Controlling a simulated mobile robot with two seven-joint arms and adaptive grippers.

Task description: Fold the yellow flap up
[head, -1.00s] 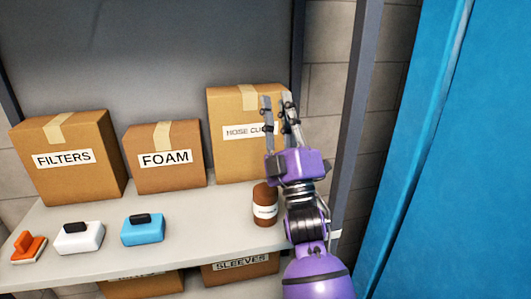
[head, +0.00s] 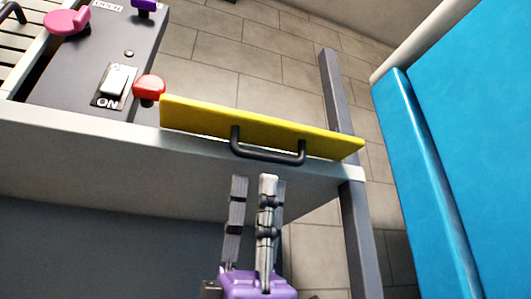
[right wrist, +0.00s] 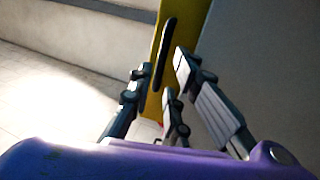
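The yellow flap (head: 255,125) shows in the head view as a long narrow board at the edge of a grey bench. A black bar handle (head: 268,152) is on its near side. The flap's exact tilt is hard to tell. My right gripper (head: 255,180) is below the handle in the head view, fingers apart and empty, not touching it. In the right wrist view the flap (right wrist: 158,75) and handle (right wrist: 169,48) appear beyond the spread fingers (right wrist: 162,75). My left gripper is not in view.
The bench (head: 90,150) carries a dark panel with a white ON switch (head: 115,82), a red knob (head: 149,87) and a pink knob (head: 68,22). A grey post (head: 338,90) stands at the flap's right end. A blue cabinet (head: 465,120) is farther right. Tiled floor lies behind.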

